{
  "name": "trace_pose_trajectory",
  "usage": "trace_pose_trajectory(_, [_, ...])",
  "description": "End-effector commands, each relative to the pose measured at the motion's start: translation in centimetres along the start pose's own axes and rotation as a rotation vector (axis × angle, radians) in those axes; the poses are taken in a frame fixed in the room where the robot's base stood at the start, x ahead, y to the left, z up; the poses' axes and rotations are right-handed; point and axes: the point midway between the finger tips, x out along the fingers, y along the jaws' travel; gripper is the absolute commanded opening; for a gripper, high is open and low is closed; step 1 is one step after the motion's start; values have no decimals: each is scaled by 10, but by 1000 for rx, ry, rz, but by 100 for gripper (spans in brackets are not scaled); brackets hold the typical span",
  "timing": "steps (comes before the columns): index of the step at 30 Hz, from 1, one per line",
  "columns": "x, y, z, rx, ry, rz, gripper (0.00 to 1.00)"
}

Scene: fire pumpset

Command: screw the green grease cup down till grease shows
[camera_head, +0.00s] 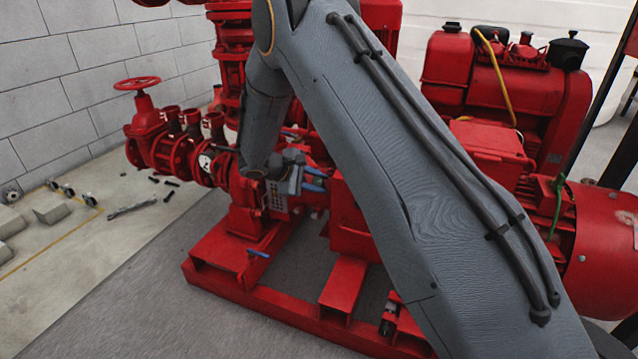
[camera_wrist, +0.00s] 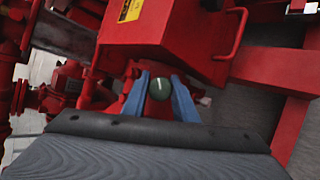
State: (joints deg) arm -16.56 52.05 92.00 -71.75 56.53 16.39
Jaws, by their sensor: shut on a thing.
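The green grease cup (camera_wrist: 160,88) shows in the wrist view as a small dark green round cap with a pale line across it. My gripper (camera_wrist: 160,95) has its two blue fingers on either side of the cap and is shut on it. In the head view my gripper (camera_head: 314,179) reaches in beside the red pump, its blue fingertips showing; the cup is hidden there. No grease can be made out.
A red housing with a yellow label (camera_wrist: 131,10) and a red handle (camera_wrist: 236,35) are close by in the wrist view. The red base frame (camera_head: 258,303) runs below. A red gate valve (camera_head: 146,120) stands at left, with loose tools (camera_head: 132,206) on the floor.

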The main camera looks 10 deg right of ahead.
Motion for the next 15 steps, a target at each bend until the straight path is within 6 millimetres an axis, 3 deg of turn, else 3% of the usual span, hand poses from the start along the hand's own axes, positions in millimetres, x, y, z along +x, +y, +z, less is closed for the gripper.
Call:
trace_pose_trajectory(3, [0, 0, 1, -1, -2, 0, 3])
trace_pose_trajectory(4, [0, 0, 1, -1, -2, 0, 31])
trace_pose_trajectory(5, [0, 0, 1, -1, -2, 0, 33])
trace_pose_trajectory(15, [-2, 0, 0, -2, 0, 0, 33])
